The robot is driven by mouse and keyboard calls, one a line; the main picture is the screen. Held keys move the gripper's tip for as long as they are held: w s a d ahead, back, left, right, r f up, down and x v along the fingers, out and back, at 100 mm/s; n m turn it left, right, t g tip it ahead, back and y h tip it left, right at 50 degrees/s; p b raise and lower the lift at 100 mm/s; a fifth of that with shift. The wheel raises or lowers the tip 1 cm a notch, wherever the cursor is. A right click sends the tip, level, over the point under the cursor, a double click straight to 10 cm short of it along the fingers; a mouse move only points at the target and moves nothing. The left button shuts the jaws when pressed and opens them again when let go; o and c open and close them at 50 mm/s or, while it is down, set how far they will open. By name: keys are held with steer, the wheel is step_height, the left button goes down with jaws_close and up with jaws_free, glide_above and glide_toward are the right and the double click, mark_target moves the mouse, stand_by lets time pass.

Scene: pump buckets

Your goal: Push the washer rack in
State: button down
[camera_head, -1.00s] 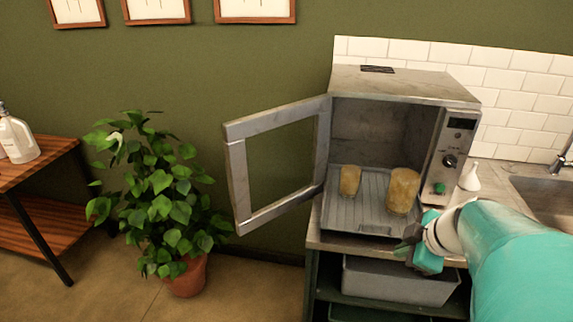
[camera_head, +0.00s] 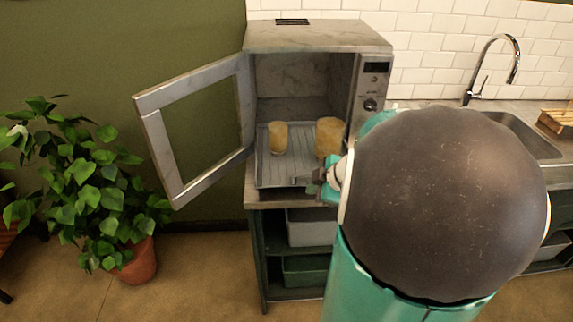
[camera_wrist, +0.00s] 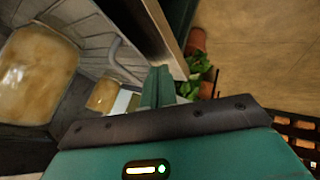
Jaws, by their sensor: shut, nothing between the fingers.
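The grey ribbed washer rack (camera_head: 272,174) sticks out of the front of the open washer (camera_head: 318,38). Two yellowish cups stand on it, a smaller cup (camera_head: 278,138) and a larger cup (camera_head: 329,138). My gripper (camera_head: 312,184) is shut and empty at the rack's front right edge; I cannot tell if it touches. In the wrist view my shut green fingers (camera_wrist: 157,84) are in front of the rack (camera_wrist: 88,25), near a curved grey bar (camera_wrist: 122,58). My arm hides part of the washer's right side.
The washer door (camera_head: 195,130) stands open to the left. A potted plant (camera_head: 88,185) is on the floor at left. A sink (camera_head: 520,135) with a tap (camera_head: 490,65) is at right. A grey bin (camera_head: 308,228) sits on the shelf below the counter.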

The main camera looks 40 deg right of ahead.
steer(key=shift+w+d+r, duration=0.15)
steer(key=shift+w+d, duration=0.25)
steer(key=shift+w, duration=0.15)
steer(key=shift+w+d+r, duration=0.15)
steer(key=shift+w+d, duration=0.2)
steer(key=shift+w, duration=0.2)
